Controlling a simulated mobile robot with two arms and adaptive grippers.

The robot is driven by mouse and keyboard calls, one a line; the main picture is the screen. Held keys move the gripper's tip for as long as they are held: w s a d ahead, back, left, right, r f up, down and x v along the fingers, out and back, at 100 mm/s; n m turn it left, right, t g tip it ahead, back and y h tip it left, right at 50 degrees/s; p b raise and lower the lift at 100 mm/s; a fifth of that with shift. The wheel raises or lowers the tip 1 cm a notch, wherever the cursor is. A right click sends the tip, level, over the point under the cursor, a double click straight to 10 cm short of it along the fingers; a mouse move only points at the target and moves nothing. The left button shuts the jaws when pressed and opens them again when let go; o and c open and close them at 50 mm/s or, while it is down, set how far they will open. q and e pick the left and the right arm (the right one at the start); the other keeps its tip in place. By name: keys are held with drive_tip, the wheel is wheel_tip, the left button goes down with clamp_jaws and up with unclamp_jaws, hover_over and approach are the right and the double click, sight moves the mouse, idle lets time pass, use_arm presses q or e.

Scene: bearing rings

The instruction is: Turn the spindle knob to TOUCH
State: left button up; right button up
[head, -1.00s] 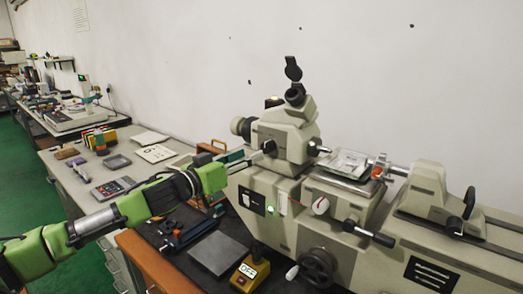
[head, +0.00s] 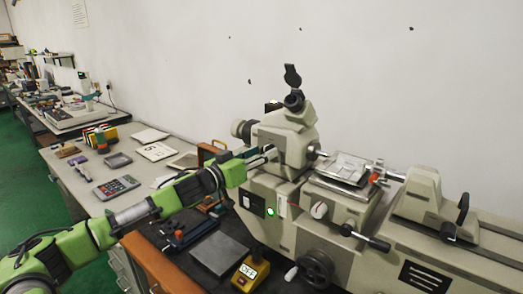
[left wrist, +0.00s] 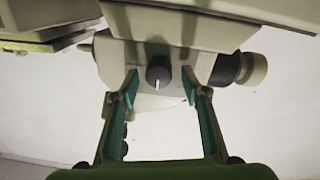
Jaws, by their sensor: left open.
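In the left wrist view a dark round knob (left wrist: 158,72) with a white pointer line sits on the pale machine housing. The line points toward the bottom of the picture. No label TOUCH can be read. My left gripper (left wrist: 159,84) is open, with one finger on each side of the knob; contact cannot be told. In the head view my left gripper (head: 262,156) reaches the machine's upper housing (head: 290,135), and its fingers hide the knob there. My right gripper is not in view.
A white dial with a red mark (head: 319,210), a green light (head: 270,212) and a handwheel (head: 315,268) are on the machine's front. A yellow box (head: 250,273) and a grey plate (head: 219,254) lie below my arm. A calculator (head: 116,187) lies on the left bench.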

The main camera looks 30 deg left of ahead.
use_arm(q)
drive_tip(key=shift+w+d, duration=0.1)
drive_tip(key=shift+w, duration=0.05)
drive_tip(key=c, duration=1.1)
